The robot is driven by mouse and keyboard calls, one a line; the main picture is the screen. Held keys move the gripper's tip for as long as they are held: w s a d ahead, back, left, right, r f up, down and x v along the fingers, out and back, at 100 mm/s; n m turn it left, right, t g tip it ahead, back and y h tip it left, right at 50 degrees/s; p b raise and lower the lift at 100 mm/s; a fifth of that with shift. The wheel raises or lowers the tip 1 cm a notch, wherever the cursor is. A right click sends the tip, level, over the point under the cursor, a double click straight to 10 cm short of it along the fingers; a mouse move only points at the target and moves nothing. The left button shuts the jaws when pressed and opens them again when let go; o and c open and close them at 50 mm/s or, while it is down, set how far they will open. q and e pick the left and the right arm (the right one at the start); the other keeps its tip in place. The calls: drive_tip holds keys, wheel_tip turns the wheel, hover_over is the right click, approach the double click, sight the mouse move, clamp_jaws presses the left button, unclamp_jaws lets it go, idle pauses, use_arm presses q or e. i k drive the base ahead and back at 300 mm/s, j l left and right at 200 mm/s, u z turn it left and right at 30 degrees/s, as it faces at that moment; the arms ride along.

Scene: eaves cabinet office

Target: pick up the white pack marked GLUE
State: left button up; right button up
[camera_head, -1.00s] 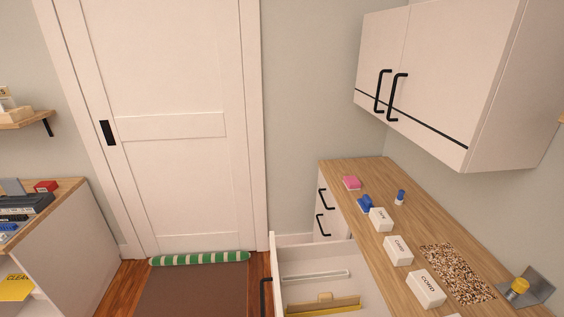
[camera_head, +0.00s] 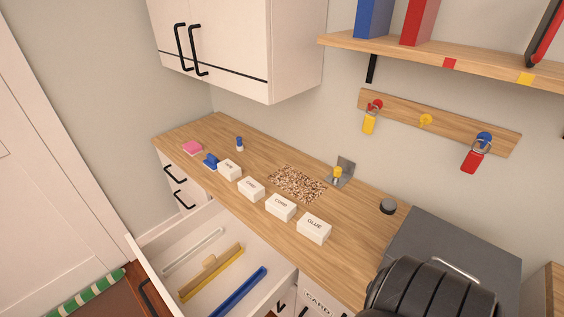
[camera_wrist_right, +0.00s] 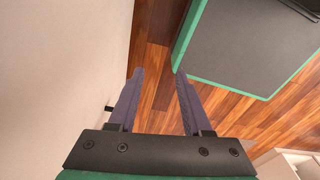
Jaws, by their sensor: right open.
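The white pack marked GLUE (camera_head: 313,229) stands on the wooden counter in the head view, the nearest of a row of white packs. Beside it stand packs marked CORD (camera_head: 281,208), another pack (camera_head: 251,189) and a farther one (camera_head: 230,170). My right gripper (camera_wrist_right: 157,73) shows in the right wrist view. It is open and empty, over the wooden floor and away from the packs. My left gripper is not in view.
An open drawer (camera_head: 160,244) with a blue bar and a yellow tool juts out below the counter (camera_head: 341,250). A speckled mat (camera_head: 297,184) lies behind the packs. A shelf (camera_head: 460,62) and a key rack (camera_head: 440,122) are on the wall. A black part (camera_head: 430,290) covers the lower right.

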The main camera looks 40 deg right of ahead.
sight(317, 230)
drive_tip(key=z, duration=1.7)
drive_tip(key=k+j+z, duration=0.1)
drive_tip(key=z, duration=0.3)
drive_tip(key=k+z, duration=0.6)
drive_tip(key=z, duration=0.2)
